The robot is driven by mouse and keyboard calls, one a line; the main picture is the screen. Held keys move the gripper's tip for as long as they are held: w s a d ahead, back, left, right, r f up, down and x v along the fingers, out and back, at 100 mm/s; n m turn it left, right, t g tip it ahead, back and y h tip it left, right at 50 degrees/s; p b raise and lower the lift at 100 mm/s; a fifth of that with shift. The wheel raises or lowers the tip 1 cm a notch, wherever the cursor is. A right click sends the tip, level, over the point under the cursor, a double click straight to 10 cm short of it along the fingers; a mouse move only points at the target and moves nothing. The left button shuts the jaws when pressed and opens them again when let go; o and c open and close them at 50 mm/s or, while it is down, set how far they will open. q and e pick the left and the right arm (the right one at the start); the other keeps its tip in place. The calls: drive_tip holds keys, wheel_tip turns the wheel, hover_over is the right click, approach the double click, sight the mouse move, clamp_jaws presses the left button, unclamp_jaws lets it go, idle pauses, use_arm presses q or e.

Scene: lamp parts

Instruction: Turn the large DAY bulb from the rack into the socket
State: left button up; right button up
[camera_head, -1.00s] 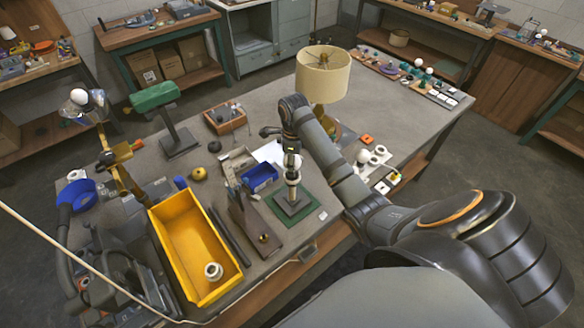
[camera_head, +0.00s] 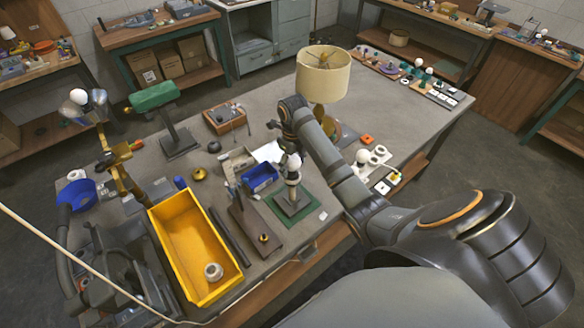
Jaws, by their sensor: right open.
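A white bulb (camera_head: 293,161) stands upright on top of the socket post (camera_head: 293,179), over a dark base plate on a green mat (camera_head: 271,205). I cannot read any DAY marking or see whether its thread is seated. My right gripper (camera_head: 283,137) is open and empty, just above and behind this bulb, seemingly apart from it. Another white bulb (camera_head: 363,156) sits right of my right forearm, near white ring-shaped holders (camera_head: 379,153). I cannot tell whether these are the rack.
A yellow bin (camera_head: 165,238) stands front left, beside a brown stand (camera_head: 244,213). A blue box (camera_head: 260,178) lies left of the post. A shaded lamp (camera_head: 323,75) stands behind my right arm.

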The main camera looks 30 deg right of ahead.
drive_tip(key=n, duration=0.6)
drive_tip(key=shift+w+d+n, duration=0.1)
drive_tip(key=shift+n, duration=0.3)
drive_tip(key=n, duration=0.6)
drive_tip(key=shift+w, duration=0.1)
drive_tip(key=n, duration=0.4)
drive_tip(key=shift+w+n, duration=0.1)
drive_tip(key=shift+n, duration=0.3)
drive_tip(key=n, duration=0.3)
drive_tip(key=c, duration=0.7)
drive_tip(key=m, duration=0.2)
drive_tip(key=shift+m, duration=0.4)
drive_tip(key=shift+c, duration=0.6)
drive_tip(key=m, duration=0.4)
